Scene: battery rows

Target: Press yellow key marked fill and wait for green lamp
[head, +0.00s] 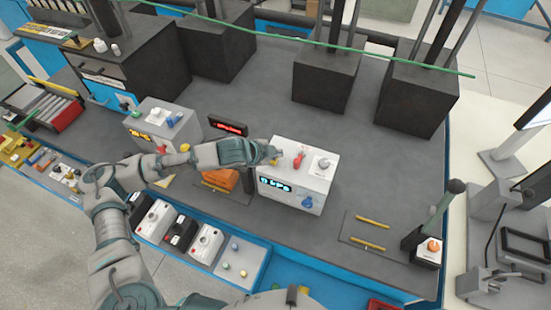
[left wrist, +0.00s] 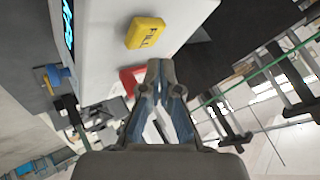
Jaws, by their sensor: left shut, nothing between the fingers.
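The yellow key marked FILL (left wrist: 146,33) is on the white box (head: 284,205), near its edge in the left wrist view. My left gripper (head: 272,151) is shut and empty at the box's top left corner in the head view. In the left wrist view the fingertips (left wrist: 160,68) are below and right of the yellow key, apart from it in the picture. A red key (left wrist: 130,78) lies partly behind them. The gripper covers much of the yellow key in the head view. I cannot make out a lit green lamp. My right gripper is not in view.
The box has a blue-lit display (head: 275,185), a red control (head: 299,160), a white knob (head: 324,163) and a blue knob (head: 307,202). A grey box (head: 160,125) stands to the left. A green cord (head: 350,56) crosses behind.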

